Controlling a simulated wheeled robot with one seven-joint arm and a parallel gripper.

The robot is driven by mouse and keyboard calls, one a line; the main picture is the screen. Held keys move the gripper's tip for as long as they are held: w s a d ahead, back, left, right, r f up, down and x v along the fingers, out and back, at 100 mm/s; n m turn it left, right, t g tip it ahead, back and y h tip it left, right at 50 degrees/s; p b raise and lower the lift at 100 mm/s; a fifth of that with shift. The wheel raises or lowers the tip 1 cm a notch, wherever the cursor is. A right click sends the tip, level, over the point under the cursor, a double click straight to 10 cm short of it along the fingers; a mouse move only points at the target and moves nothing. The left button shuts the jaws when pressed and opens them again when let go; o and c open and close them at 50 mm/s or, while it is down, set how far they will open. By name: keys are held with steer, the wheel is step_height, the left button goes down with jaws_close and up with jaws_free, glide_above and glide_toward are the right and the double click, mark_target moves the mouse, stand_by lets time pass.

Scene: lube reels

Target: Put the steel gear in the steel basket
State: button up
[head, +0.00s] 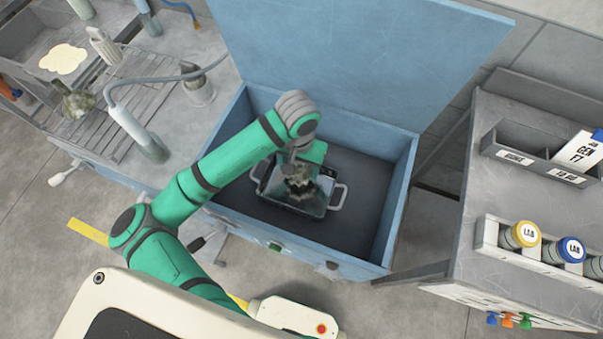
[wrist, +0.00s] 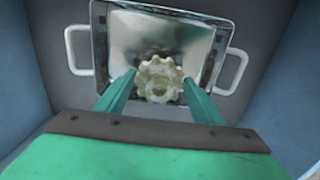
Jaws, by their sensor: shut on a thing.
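The steel gear (wrist: 160,80) is a pale, dirty toothed wheel between the two green fingers of my gripper (wrist: 160,85) in the wrist view. My gripper is shut on it. The gear is over the basket's inside. I cannot tell how high it is above the basket floor. My arm hides part of the basket.
The basket sits inside a blue open-lidded tub (head: 400,200) with a dark floor and raised walls. A grey bench (head: 190,130) with a grate and several parts stands at left. A grey cabinet (head: 470,190) with bins and labelled jars stands at right.

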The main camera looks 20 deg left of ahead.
mark_target(302, 175)
steer(key=shift+d+f, duration=0.15)
steer(key=shift+f, duration=0.05)
steer(key=shift+w+d+f, duration=0.1)
steer(key=shift+d+f, duration=0.1)
steer(key=shift+f, duration=1.55)
steer(key=shift+f, duration=0.1)
steer(key=o, duration=1.6)
steer(key=shift+c, duration=0.2)
step_height(302, 175, up, 12)
steer(key=shift+r, duration=0.1)
